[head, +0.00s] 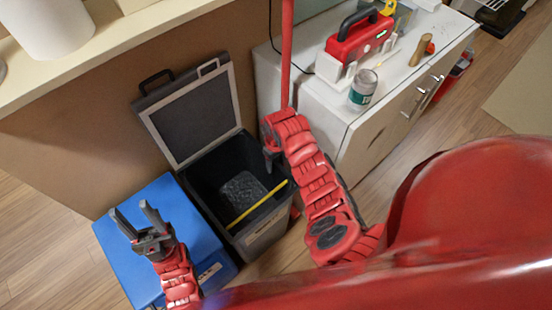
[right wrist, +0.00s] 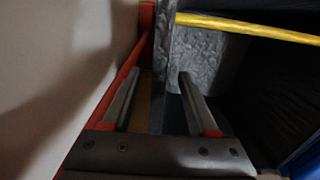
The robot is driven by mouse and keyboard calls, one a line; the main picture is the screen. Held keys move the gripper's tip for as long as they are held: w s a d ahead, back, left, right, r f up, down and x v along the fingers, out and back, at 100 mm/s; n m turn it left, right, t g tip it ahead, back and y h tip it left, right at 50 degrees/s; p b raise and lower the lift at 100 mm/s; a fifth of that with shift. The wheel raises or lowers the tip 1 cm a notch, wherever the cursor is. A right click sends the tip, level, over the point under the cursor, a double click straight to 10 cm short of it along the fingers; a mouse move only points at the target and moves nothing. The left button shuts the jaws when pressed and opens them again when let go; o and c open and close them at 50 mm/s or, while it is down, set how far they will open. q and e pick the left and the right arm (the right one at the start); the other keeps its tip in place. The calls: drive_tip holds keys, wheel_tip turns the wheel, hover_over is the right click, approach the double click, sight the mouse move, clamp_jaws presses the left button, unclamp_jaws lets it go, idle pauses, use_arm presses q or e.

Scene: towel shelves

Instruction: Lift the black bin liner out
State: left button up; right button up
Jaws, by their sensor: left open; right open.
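The open bin (head: 262,240) stands at the centre left, its lid (head: 195,108) tilted up at the back. Inside is dark, crinkled material (head: 242,190) that looks like the black bin liner; it appears grey in the right wrist view (right wrist: 195,58). A yellow bar (head: 250,207) crosses the bin and also shows in the right wrist view (right wrist: 250,27). My right gripper (head: 270,158) is open at the bin's right rim, its fingers (right wrist: 158,78) beside the crinkled material; contact cannot be told. My left gripper (head: 137,215) is open and empty above the blue bin.
A blue bin (head: 172,213) stands directly left of the open one. A shelf (head: 95,55) overhangs at the upper left.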

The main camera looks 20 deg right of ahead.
drive_tip(key=shift+c, duration=0.3)
clamp_jaws()
drive_tip(key=c, duration=0.7)
unclamp_jaws()
clamp_jaws()
drive_tip(key=shift+r, duration=0.1)
